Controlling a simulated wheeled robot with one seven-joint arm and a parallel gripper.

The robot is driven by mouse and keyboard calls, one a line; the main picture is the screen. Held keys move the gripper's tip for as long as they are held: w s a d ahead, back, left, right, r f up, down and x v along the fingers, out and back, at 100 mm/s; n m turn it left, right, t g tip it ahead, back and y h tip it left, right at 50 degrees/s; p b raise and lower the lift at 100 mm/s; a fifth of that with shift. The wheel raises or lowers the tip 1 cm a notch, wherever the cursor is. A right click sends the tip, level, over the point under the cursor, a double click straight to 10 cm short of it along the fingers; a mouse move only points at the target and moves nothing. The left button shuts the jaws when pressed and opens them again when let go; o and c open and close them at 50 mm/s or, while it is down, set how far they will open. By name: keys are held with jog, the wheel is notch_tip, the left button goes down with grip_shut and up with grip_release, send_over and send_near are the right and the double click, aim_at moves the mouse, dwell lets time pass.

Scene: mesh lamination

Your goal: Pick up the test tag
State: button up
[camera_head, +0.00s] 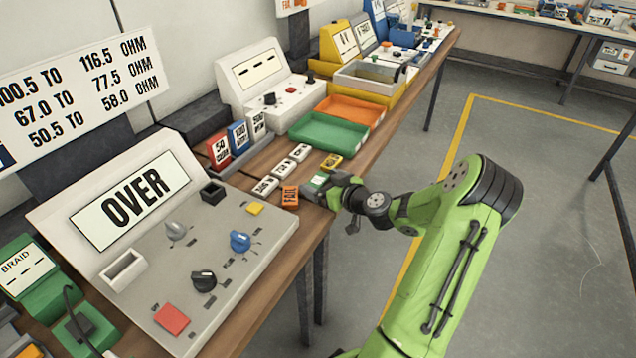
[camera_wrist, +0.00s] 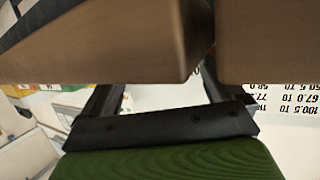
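Several small tags lie on the wooden bench in the head view. A green and white tag (camera_head: 319,180) is right at the tip of my gripper (camera_head: 331,188). An orange FAIL tag (camera_head: 290,195) lies just left of it, and a yellow tag (camera_head: 331,161) lies behind it. I cannot tell from the lettering which one is the test tag. My gripper is low at the bench's front edge, reaching in from the right. Its fingertips are too small to read there. The wrist view shows dark gripper parts and large brown shapes close up, with no tag visible.
White label tags (camera_head: 283,168) form a row left of the gripper. A grey console reading OVER (camera_head: 230,265) fills the near bench. Green (camera_head: 328,134) and orange (camera_head: 352,108) trays stand behind the tags. The floor right of the bench is open.

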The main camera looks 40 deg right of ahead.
jog(key=c, duration=0.7)
notch_tip(320, 180, up, 10)
jog(key=p, duration=0.3)
